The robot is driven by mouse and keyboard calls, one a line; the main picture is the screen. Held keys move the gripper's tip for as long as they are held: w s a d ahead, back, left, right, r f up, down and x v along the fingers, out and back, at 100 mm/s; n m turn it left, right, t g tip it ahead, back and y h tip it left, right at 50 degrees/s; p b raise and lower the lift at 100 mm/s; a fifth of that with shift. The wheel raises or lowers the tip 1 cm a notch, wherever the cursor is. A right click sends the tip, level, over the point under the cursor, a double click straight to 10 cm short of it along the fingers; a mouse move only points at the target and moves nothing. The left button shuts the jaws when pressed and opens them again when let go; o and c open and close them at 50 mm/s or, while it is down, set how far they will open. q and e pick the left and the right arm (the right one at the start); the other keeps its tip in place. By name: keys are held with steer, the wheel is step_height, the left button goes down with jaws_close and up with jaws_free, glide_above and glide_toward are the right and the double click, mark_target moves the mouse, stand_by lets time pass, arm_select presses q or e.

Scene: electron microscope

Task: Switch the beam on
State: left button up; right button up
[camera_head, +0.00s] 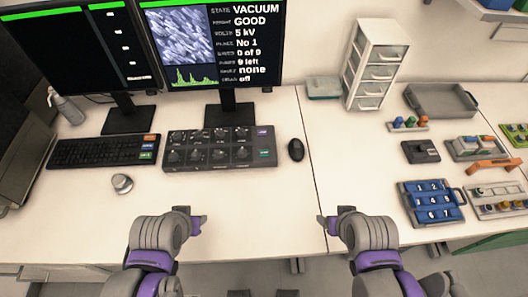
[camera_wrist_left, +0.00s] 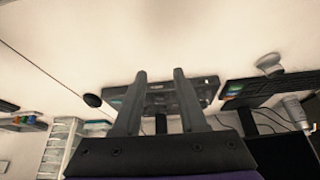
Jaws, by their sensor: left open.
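A dark control panel (camera_head: 193,170) with several knobs lies on the desk, with a purple and a green key at its right end. The right monitor (camera_head: 214,45) above it reads VACUUM, GOOD, 5 kV, and its bottom line reads "off"; the small labels are hard to read. My left gripper (camera_head: 197,223) is above the desk's front part, nearer me than the panel, open and empty. Its parted fingers show in the left wrist view (camera_wrist_left: 160,75), with the panel (camera_wrist_left: 205,88) beyond them. My right gripper (camera_head: 323,222) is farther right, apart from everything; its opening is unclear.
A keyboard (camera_head: 95,151) with orange, blue and green keys and a small round metal thing (camera_head: 122,183) lie left of the panel. A mouse (camera_head: 296,149) lies right of it. Drawers (camera_head: 376,65), a blue numbered tray (camera_head: 431,202) and other trays stand right. The desk before the panel is clear.

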arm_select(q)
jaws_close()
stand_by(1.4)
